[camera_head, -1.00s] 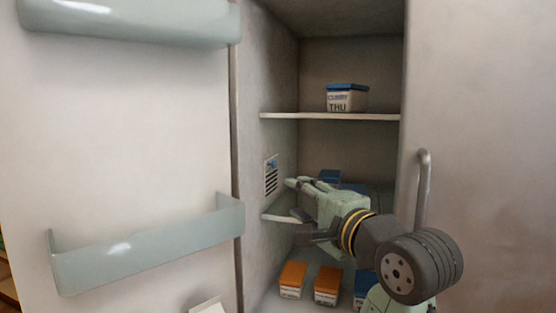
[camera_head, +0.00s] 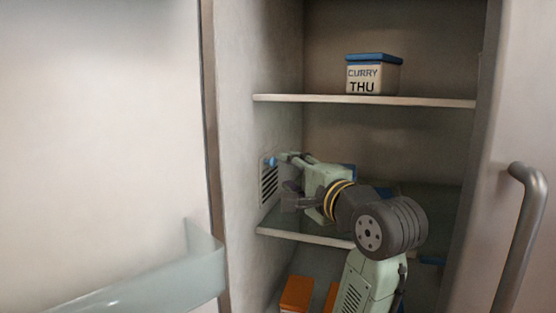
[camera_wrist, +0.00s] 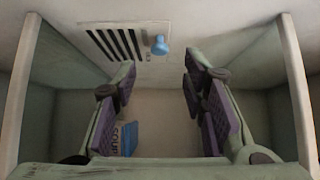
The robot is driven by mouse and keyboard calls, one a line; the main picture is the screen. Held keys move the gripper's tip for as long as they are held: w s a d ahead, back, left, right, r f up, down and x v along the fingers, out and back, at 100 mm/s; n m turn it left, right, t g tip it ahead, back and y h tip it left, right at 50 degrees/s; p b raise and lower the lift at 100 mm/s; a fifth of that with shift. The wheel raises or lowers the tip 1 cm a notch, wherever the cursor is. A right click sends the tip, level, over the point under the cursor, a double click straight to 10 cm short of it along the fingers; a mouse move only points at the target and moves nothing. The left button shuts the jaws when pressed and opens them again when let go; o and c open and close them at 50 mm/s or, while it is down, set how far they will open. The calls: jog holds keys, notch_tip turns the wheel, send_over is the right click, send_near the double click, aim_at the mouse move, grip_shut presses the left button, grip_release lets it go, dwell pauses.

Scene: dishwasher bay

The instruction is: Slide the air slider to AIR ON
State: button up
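The air slider's blue knob (camera_head: 271,161) is at the upper part of a slotted vent panel (camera_head: 269,184) on the fridge's left inner wall. In the wrist view, the knob (camera_wrist: 159,44) stands at the right end of the dark vent slots (camera_wrist: 117,44). No AIR ON marking is readable. My gripper (camera_head: 288,178) is close to the vent, with one finger near the knob. In the wrist view, my gripper (camera_wrist: 160,78) is open and empty. The knob appears beyond the fingertips, roughly centred between them; contact cannot be told.
A glass shelf (camera_head: 300,236) lies below my gripper. An upper shelf (camera_head: 360,99) holds a CURRY THU box (camera_head: 373,76). Orange-lidded boxes (camera_head: 297,291) stand below. A blue and white box (camera_wrist: 128,138) shows between the fingers. The open door's bin (camera_head: 205,265) is at left.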

aim_at(275, 163)
jog(key=p+x, duration=0.1)
jog(key=x, duration=0.5)
jog(key=shift+w+a+p, duration=0.1)
jog(key=shift+w+p, duration=0.2)
grip_shut()
dwell(0.5)
